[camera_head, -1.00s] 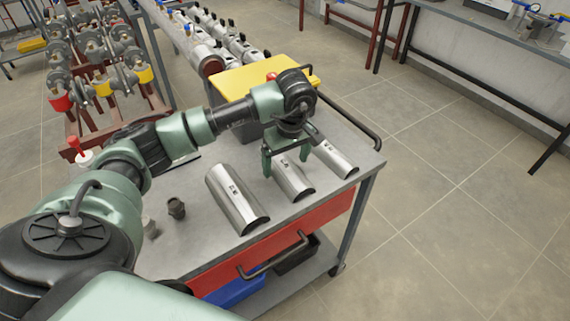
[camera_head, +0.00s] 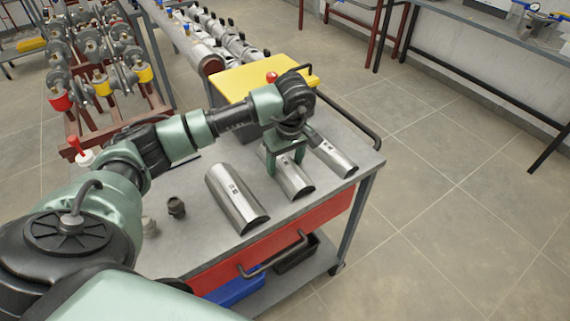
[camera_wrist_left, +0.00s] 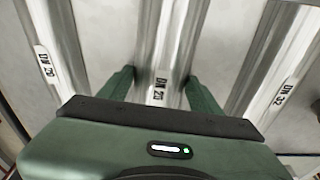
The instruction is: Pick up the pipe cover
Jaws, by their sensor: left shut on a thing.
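Three silvery half-round pipe covers with small DN labels lie side by side on the grey cart top: a large left one (camera_head: 235,198), a middle one (camera_head: 298,187) and a right one (camera_head: 336,158). My left gripper (camera_head: 286,164) is over the middle cover, with its green fingers shut on the cover's two long sides. In the left wrist view, the fingers (camera_wrist_left: 161,88) straddle the middle cover (camera_wrist_left: 166,50), and its label shows between them. The cover appears to rest on the cart still. My right gripper is not in view.
The cart (camera_head: 190,238) has a red drawer front (camera_head: 270,248) and a black side rail. A yellow-lidded box (camera_head: 235,80) stands behind my left arm. Small dark fittings (camera_head: 176,208) stand left of the large cover. Open floor lies to the right.

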